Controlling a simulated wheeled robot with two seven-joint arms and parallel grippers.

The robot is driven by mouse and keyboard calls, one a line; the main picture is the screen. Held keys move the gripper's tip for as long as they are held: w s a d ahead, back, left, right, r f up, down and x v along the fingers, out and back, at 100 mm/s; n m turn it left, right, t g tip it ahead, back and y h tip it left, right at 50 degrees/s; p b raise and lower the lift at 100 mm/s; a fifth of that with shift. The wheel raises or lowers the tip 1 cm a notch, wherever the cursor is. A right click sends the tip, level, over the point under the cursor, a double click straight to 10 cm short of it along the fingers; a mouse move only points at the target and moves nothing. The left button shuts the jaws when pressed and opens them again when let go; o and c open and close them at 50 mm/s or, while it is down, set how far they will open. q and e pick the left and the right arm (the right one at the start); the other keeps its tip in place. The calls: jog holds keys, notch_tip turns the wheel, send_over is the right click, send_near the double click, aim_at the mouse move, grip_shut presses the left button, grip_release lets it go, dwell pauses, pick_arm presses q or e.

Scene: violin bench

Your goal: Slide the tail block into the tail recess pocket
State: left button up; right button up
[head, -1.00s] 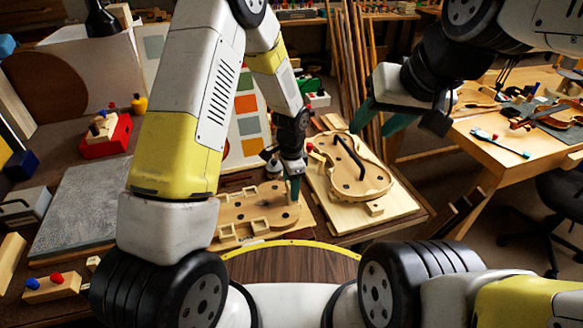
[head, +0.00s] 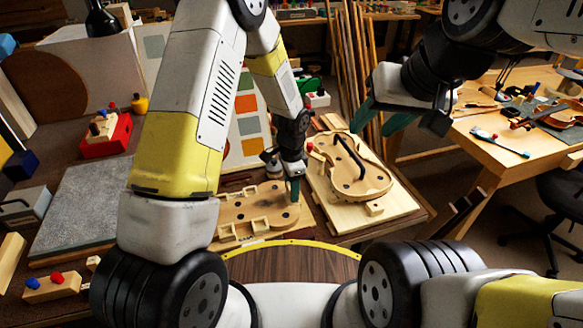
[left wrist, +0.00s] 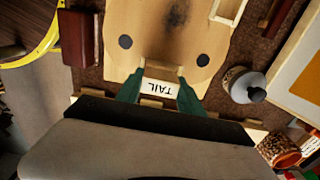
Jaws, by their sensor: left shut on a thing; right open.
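My left gripper (head: 295,188) is at the right end of the flat wooden violin mould (head: 258,205). In the left wrist view, its green fingers (left wrist: 160,91) are shut on the small pale tail block (left wrist: 158,87), with a white TAIL label between them. My right gripper (head: 398,118) is open and empty, raised above the bench's right side.
A violin-shaped wooden form with a black handle (head: 350,155) lies on a pale board (head: 388,208) right of the mould. A small grey-capped jar (left wrist: 244,85) stands close beside the left gripper. A grey slab (head: 75,210) lies at the left.

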pick_arm(q)
jog(key=shift+f, duration=0.8)
jog(key=o, duration=1.4)
jog(key=shift+r, duration=3.9)
